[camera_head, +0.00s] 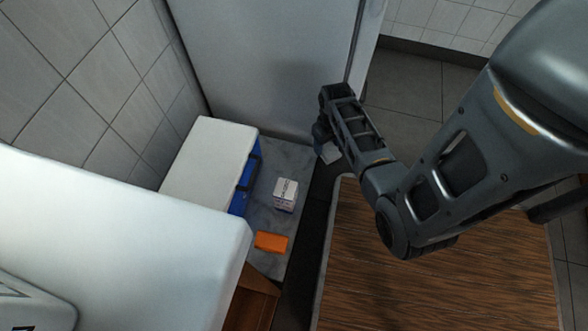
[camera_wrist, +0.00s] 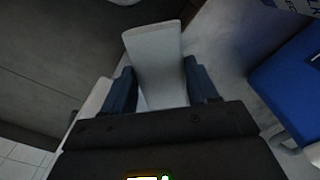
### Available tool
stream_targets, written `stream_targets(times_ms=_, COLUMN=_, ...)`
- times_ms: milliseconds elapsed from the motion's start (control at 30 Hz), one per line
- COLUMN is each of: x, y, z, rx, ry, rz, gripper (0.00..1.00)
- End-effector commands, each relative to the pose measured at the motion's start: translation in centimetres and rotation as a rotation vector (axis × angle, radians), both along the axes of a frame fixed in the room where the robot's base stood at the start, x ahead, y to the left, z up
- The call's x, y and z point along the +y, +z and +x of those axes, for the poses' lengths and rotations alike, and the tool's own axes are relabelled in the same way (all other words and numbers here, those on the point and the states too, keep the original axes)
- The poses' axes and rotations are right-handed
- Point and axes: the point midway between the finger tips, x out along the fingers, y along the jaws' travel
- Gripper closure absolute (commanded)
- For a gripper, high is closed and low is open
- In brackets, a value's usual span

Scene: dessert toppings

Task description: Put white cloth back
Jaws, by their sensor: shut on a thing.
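The white cloth (camera_wrist: 154,48) is between the two fingers of my gripper (camera_wrist: 158,68) in the wrist view. It looks like a flat, pale strip that sticks out past the fingertips. In the head view my gripper (camera_head: 324,143) is beyond the far left corner of the wooden table, near the tall pale panel. A small pale part of the cloth (camera_head: 330,153) shows below the fingers there. The rest of it is hidden by the gripper.
A grey marble counter (camera_head: 263,208) holds a blue cooler box with a white lid (camera_head: 210,165), a small white box (camera_head: 286,194) and an orange block (camera_head: 271,241). A wooden table (camera_head: 440,270) stands at right. A tall pale panel (camera_head: 270,70) stands behind the counter.

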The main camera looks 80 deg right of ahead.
Motion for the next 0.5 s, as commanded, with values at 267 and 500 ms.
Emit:
stream_targets(times_ms=267, x=3.1, y=-4.0, z=5.1, rx=0.001, ry=0.008, rz=-0.001, gripper=0.7)
stream_targets(times_ms=500, x=4.8, y=-5.7, z=8.0, rx=0.0, ry=0.005, rz=-0.004, gripper=0.7)
